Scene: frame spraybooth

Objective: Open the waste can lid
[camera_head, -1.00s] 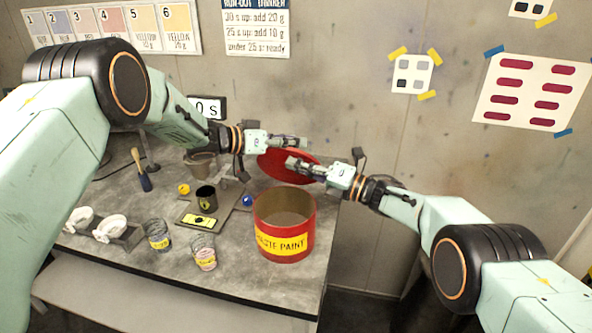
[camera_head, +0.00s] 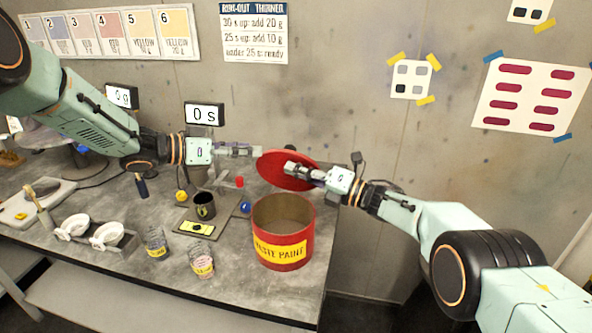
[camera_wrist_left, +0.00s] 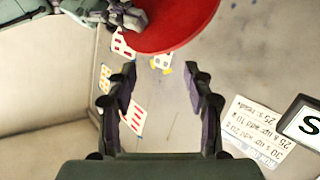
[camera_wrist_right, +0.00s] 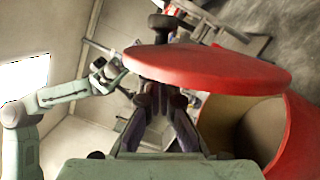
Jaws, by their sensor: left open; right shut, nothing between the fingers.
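The red waste can (camera_head: 284,252), labelled "WASTE PAINT", stands at the table's front right with its mouth uncovered. Its red lid (camera_head: 275,168) is tilted up behind the can; it also shows in the right wrist view (camera_wrist_right: 215,68), beside the open can (camera_wrist_right: 300,150). My right gripper (camera_head: 291,168) is shut and empty, its fingers against or just in front of the lid; contact is unclear. My left gripper (camera_head: 256,152) is open and empty, left of the lid's upper edge. In the left wrist view the lid (camera_wrist_left: 165,20) lies beyond the open fingers (camera_wrist_left: 160,95).
Left of the can are a dark cup (camera_head: 204,207), a scale with a yellow label (camera_head: 196,228), two clear cups (camera_head: 203,262) and white strainers (camera_head: 107,236). A "0 s" display (camera_head: 204,114) stands behind. The table's right edge is close to the can.

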